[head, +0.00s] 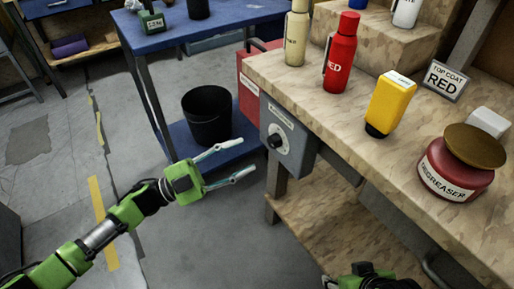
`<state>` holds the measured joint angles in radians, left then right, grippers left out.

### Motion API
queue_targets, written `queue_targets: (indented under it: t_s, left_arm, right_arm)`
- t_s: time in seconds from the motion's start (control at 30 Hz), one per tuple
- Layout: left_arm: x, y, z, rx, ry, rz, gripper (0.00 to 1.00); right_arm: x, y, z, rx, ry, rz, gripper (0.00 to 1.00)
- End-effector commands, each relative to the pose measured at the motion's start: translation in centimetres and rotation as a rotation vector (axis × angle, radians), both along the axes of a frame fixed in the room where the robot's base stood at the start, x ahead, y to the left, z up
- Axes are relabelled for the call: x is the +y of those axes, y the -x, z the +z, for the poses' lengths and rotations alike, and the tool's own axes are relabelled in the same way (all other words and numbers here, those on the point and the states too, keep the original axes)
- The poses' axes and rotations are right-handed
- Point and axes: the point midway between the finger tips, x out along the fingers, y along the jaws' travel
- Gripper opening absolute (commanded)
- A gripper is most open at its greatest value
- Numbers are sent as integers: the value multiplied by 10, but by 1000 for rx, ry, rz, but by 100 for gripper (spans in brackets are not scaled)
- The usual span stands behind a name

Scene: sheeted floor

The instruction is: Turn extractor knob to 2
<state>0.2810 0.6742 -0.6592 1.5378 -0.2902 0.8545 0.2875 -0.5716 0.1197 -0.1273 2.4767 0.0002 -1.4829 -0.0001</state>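The extractor knob (275,141) is a small dark knob with a pale dial around it. It sits on a grey control box (289,137) fixed to the near-left end of the wooden workbench. The numbers on the dial are too small to read. My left gripper (242,159) is open and empty, its two pale fingers spread and pointing right, to the left of the box. A gap shows between the fingertips and the knob. My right gripper (345,281) is only partly in view at the bottom edge, and its fingers cannot be made out clearly.
The wooden workbench (300,73) holds a red bottle (341,55), a cream bottle (296,35), a yellow bottle (391,103), a degreaser tub (455,172) and a sign (444,80). A black bin (207,117) stands on the blue table's lower shelf.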

Motion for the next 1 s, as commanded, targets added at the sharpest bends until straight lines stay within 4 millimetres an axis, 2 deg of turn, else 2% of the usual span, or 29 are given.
queue_targets:
  t_s: [0.13,0.33,1.0]
  left_arm:
    - [26,10,-9,1,-3,1,40]
    - [44,17,-15,0,-1,0,40]
    - [43,14,-15,11,6,24,40]
  right_arm:
    - [0,0,0,0,0,-1,47]
    - [0,0,0,-1,-1,-1,47]
    - [0,0,0,-1,-1,-1,47]
